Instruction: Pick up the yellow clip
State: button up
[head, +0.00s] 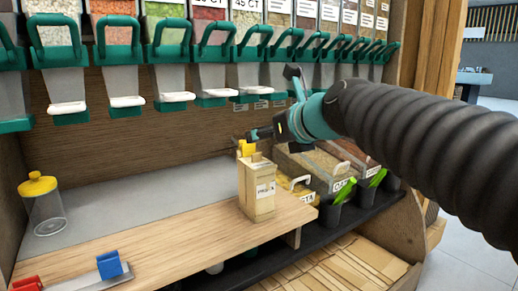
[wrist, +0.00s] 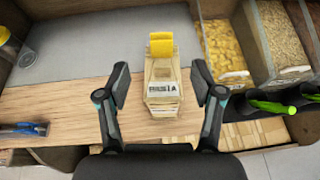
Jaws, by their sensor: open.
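The yellow clip (head: 246,147) sits at the top of a pale wooden holder (head: 257,192) with a printed label, near the shelf's right end. In the wrist view the yellow clip (wrist: 161,45) is upper centre, at the far end of the holder (wrist: 162,92). My gripper (wrist: 160,72) is open and empty, with one finger on each side of the holder in that view. The clip lies beyond the fingertips in the picture, roughly midway between them. In the head view my gripper is above and to the right of the clip, apart from it.
A glass jar with a yellow lid (head: 42,205) stands at the left. Blue (head: 109,264) and red (head: 27,284) clips are at the front left. Grain bins (head: 315,167) and green-handled scoops (head: 345,190) lie to the right. Dispensers (head: 120,60) hang above.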

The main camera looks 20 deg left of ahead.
aim_at(247, 148)
jog(key=b+x, duration=0.1)
jog(key=x, duration=1)
jog(key=shift+w+f, duration=0.15)
jog(key=shift+f, duration=0.15)
jog(key=c, duration=0.9)
